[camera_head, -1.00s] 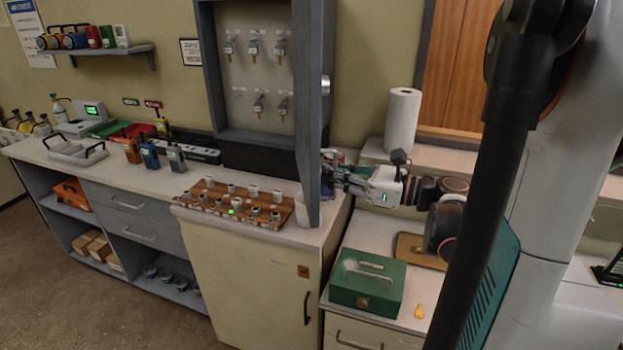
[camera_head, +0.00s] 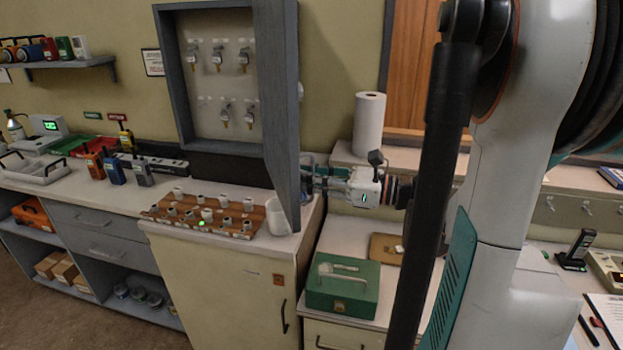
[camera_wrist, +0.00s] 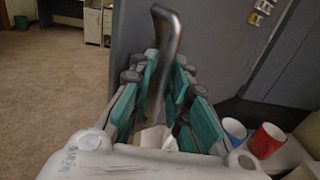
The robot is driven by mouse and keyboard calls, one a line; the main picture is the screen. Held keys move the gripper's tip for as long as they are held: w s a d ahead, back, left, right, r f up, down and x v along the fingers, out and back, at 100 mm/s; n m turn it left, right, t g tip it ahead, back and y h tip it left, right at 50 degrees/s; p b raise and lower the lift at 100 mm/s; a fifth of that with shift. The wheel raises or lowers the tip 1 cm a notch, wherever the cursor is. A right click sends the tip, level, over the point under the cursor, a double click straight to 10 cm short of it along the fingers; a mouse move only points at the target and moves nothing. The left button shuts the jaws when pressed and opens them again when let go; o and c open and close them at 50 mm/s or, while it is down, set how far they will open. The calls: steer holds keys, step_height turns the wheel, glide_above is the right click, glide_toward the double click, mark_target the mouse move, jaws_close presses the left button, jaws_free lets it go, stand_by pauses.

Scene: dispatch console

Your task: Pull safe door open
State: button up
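The grey wall cabinet, apparently the safe (camera_head: 168,75), holds several keys on hooks, and its interior is in view. Its grey door (camera_head: 280,110) stands open, seen nearly edge-on at the cabinet's right side. My gripper (camera_head: 312,184) is at the door's lower right, with its fingertips partly hidden by the door. In the wrist view the door (camera_wrist: 215,50) is a grey panel carrying a curved metal handle (camera_wrist: 168,35). The handle runs down between the teal fingers of my gripper (camera_wrist: 165,85). The fingers look apart, with a gap beside the handle; contact is unclear.
A wooden rack of pegs (camera_head: 190,222) and a white cup (camera_head: 277,215) stand on the counter below the door. A green cash box (camera_head: 320,290) and paper roll (camera_head: 368,122) are to the right. Red (camera_wrist: 266,140) and blue (camera_wrist: 234,131) cups sit near my gripper.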

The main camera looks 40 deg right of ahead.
steer(key=v, duration=1.2)
stand_by(0.4)
